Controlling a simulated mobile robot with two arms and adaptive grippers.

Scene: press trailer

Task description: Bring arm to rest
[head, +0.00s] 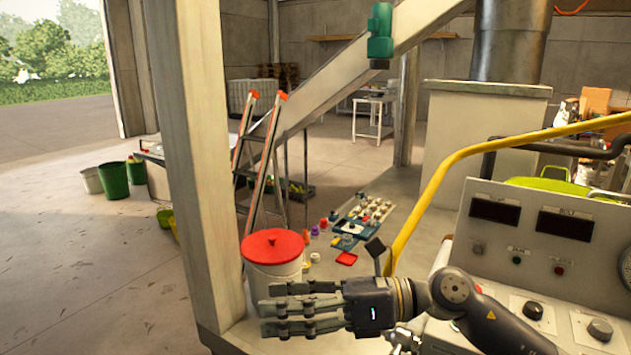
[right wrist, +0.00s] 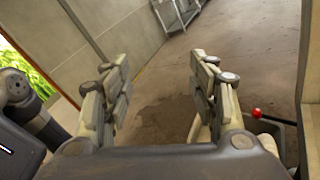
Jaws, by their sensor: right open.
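My right gripper (head: 290,309) reaches in from the lower right in the head view, its fingers pointing left. It is in front of a white bucket with a red lid (head: 273,246). In the right wrist view the right gripper (right wrist: 160,90) shows two fingers spread wide apart. Nothing is between them but bare floor in the background. My left gripper does not show in the head view.
A control panel (head: 525,255) with displays and knobs stands at right, with a yellow rail (head: 440,180) beside it. A pale post (head: 205,150) rises left of the bucket. A stepladder (head: 265,160) stands behind. Open concrete floor (head: 90,270) lies at left.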

